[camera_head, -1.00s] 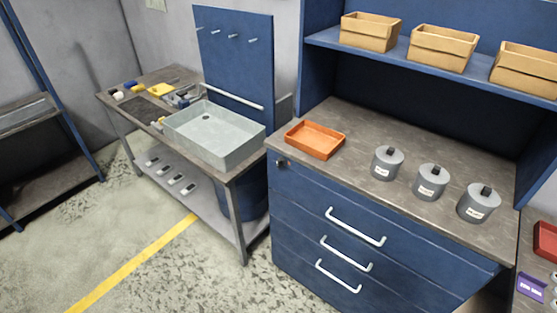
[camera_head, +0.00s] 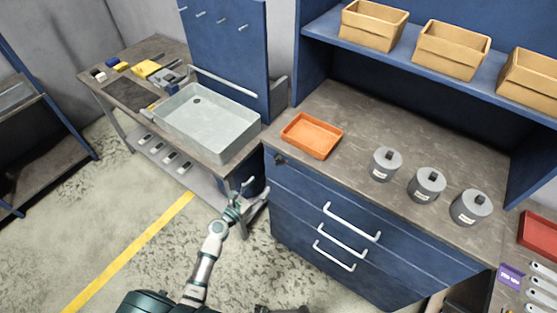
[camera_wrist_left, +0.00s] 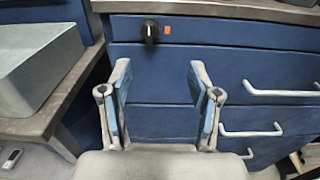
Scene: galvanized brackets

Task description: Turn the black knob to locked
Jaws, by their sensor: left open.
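The black knob (camera_wrist_left: 149,31) is on the upper left of the blue drawer cabinet front, with a small orange mark (camera_wrist_left: 167,29) to its right. In the head view the knob (camera_head: 280,160) is small and dark, near the cabinet's top left corner. My left gripper (camera_head: 252,190) is in front of the cabinet's left edge, lower than the knob and to its left. In the left wrist view the left gripper (camera_wrist_left: 158,82) has its fingers apart with nothing between them, and the knob is beyond the fingertips, apart from them. My right gripper is not in view.
An orange tray (camera_head: 311,136) and grey lidded canisters (camera_head: 427,184) stand on the cabinet top. White drawer handles (camera_head: 351,221) stick out of the front. A workbench with a grey sink (camera_head: 207,122) stands close on the left. The floor ahead is clear.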

